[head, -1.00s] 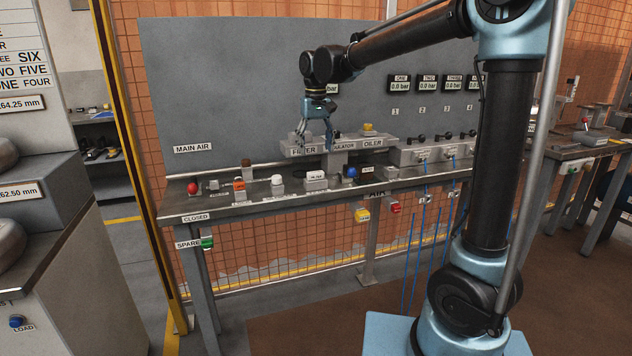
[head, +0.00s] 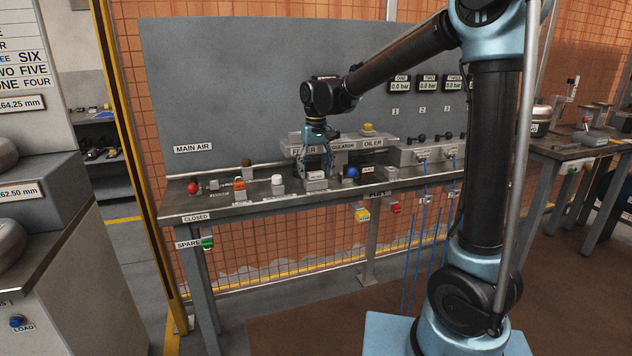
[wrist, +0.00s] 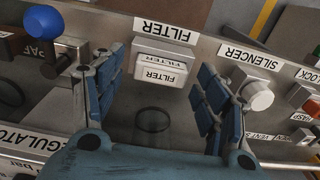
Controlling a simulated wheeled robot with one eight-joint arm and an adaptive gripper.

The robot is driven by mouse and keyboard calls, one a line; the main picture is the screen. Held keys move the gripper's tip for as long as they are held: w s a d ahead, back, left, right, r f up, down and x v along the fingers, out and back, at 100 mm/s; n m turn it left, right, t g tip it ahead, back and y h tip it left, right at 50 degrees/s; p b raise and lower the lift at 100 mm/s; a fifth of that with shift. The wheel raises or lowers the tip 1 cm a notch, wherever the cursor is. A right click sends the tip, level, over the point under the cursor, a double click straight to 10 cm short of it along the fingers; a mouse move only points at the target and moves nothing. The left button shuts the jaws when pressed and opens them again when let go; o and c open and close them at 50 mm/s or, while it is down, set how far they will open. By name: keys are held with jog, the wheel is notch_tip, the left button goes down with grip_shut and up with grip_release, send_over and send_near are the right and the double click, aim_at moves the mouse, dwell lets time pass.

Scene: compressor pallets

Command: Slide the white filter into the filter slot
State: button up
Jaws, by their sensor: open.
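The white filter (wrist: 158,72) sits in a block on the bench, with a FILTER label in front of it. In the head view the filter's block (head: 316,184) is under my gripper (head: 316,170). In the wrist view my gripper (wrist: 160,62) is open, with one blue finger on each side of the filter. I cannot tell whether the fingers touch it. The grey unit (head: 345,150) marked FILTER, REGULATOR and OILER stands behind. My gripper partly covers its filter end, and I cannot make out the slot there.
A blue ball-topped part (head: 351,173) stands close to the right. A white-topped silencer (head: 277,181) and an orange part (head: 239,184) stand to the left, with a red button (head: 193,188) farther left. The gauge panel (head: 250,80) rises behind the bench.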

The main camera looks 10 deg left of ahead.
aim_at(316, 172)
jog(key=shift+f, duration=0.4)
dwell(0.8)
jog(key=c, duration=1.4)
jog(key=shift+r, duration=3.05)
jog(key=shift+c, duration=0.2)
jog(key=shift+r, duration=0.25)
